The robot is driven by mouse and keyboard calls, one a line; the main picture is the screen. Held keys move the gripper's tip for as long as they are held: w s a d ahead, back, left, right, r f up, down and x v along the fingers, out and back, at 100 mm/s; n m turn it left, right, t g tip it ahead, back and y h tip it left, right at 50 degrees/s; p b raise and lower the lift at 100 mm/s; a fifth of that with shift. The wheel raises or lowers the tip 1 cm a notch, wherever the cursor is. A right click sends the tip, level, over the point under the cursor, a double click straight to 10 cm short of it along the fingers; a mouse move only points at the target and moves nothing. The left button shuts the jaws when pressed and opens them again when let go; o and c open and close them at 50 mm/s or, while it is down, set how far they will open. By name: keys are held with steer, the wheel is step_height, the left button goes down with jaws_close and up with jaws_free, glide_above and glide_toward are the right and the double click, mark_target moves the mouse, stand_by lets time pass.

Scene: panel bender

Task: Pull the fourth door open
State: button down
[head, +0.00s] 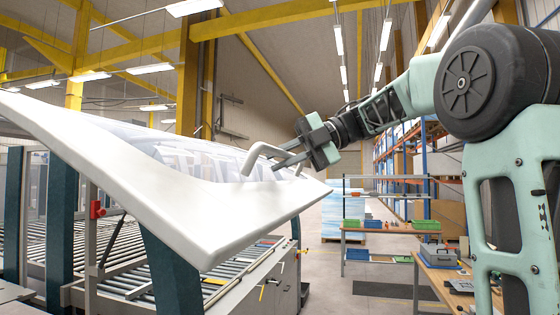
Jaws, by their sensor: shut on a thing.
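A large white-framed door (170,207) with a clear window pane (175,150) fills the left and middle of the head view. It is tilted up, with its lower corner toward me. A pale bar handle (262,157) stands out from the door near its right end. My gripper (283,160) reaches in from the right and is shut on the handle. The exact contact of the fingers on the handle is small and partly hidden. I cannot tell which door in the row this is.
Below the door are dark posts (170,272) and a roller conveyor (120,245). A red knob (97,210) sits at the left. Workbenches with green bins (427,225) stand at the right. Open floor (325,275) lies between machine and benches.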

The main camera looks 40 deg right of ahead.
steer(key=c, duration=1.6)
jaws_free()
steer(key=shift+s+d, duration=0.15)
steer(key=shift+d, duration=0.15)
steer(key=shift+o, duration=1)
steer(key=shift+s+d, duration=0.15)
steer(key=shift+d, duration=0.05)
steer(key=shift+a, duration=0.2)
steer(key=shift+d+r+b, duration=0.1)
steer(key=shift+d+b, duration=0.3)
steer(key=v, duration=1.1)
steer(key=shift+s+r+b, duration=0.15)
steer(key=shift+r+b, duration=0.05)
steer(key=shift+b, duration=0.15)
steer(key=shift+f, duration=0.1)
